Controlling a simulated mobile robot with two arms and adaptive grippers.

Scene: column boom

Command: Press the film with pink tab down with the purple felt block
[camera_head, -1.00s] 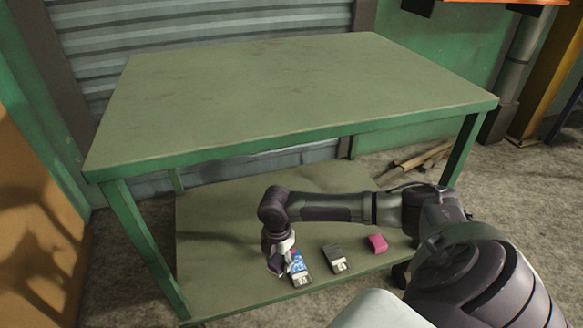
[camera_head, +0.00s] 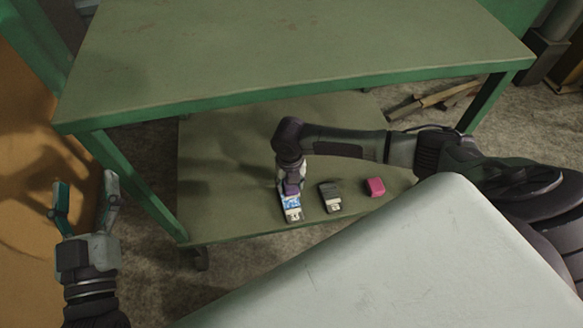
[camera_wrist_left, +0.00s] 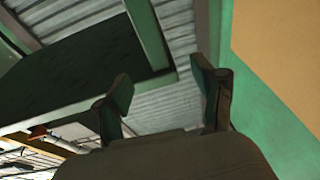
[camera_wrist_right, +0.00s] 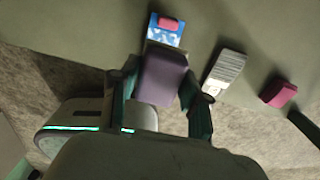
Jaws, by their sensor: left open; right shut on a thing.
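A device with a blue-and-white film (camera_head: 290,200) lies near the front edge of the lower shelf. In the right wrist view, the film (camera_wrist_right: 163,36) shows its pink tab (camera_wrist_right: 170,24) at the far end. My right gripper (camera_wrist_right: 161,82) is shut on the purple felt block (camera_wrist_right: 163,78), with a finger on each side. The block (camera_head: 292,187) is at the film and hides part of it; I cannot tell whether they touch. My left gripper (camera_head: 86,192) is open and empty, left of the table, well away from the shelf.
A dark device with a pale label (camera_head: 331,197) and a pink block (camera_head: 375,187) lie right of the film on the lower shelf (camera_head: 225,165). The green tabletop (camera_head: 290,60) is above my right arm. A table leg (camera_head: 135,190) stands between my left gripper and the shelf.

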